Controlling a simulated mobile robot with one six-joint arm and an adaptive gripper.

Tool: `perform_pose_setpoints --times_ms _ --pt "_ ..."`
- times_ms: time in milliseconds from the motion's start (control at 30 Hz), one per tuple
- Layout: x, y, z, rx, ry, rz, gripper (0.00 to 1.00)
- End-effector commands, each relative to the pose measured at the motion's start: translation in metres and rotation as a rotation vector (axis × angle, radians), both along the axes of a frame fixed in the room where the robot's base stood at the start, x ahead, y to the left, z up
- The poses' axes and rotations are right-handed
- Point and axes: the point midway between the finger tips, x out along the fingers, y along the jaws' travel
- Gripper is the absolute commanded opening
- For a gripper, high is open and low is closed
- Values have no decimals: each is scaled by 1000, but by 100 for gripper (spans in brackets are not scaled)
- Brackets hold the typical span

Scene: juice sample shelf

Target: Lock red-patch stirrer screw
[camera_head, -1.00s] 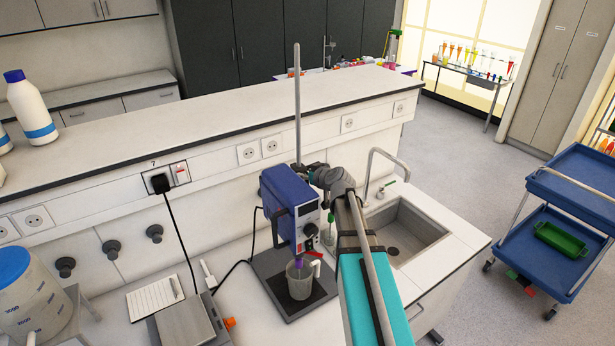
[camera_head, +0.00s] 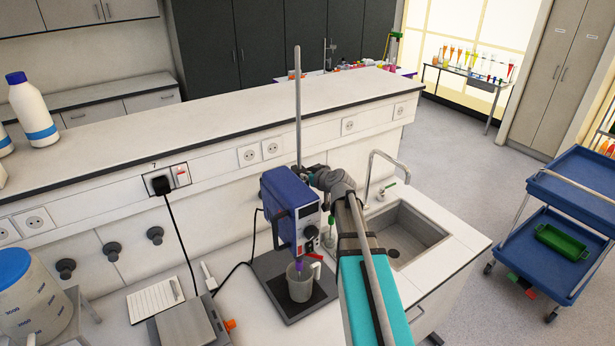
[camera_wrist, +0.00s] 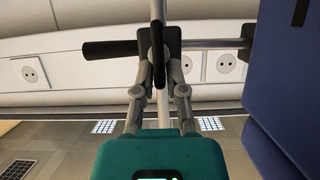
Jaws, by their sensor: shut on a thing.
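The blue stirrer (camera_head: 291,207) hangs on an upright metal rod (camera_head: 297,95) above a beaker. A red patch (camera_head: 314,257) shows low on its right, by the beaker. In the wrist view, the stirrer's blue side (camera_wrist: 282,115) fills the right edge. A dark clamp block (camera_wrist: 175,40) sits on the rod, with a black screw handle (camera_wrist: 157,65) in front of it. My gripper (camera_wrist: 158,58) is shut on the screw handle, its fingers on both sides. In the head view, my gripper (camera_head: 318,176) is at the rod behind the stirrer, and the screw is hidden there.
A beaker (camera_head: 300,284) stands on the stirrer's dark base (camera_head: 268,268). A sink (camera_head: 415,240) with a tap is at the right, close to my arm. A notepad (camera_head: 155,299) and a grey device (camera_head: 185,326) lie at the left. A blue cart (camera_head: 580,180) stands far right.

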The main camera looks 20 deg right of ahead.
Motion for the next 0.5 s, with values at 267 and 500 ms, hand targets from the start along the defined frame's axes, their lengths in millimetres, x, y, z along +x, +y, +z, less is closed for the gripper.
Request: perform_pose_setpoints --times_ms 267,500 --pt "-1 -1 -2 50 14 3 0" --pt "-1 -5 -4 182 40 2 0"
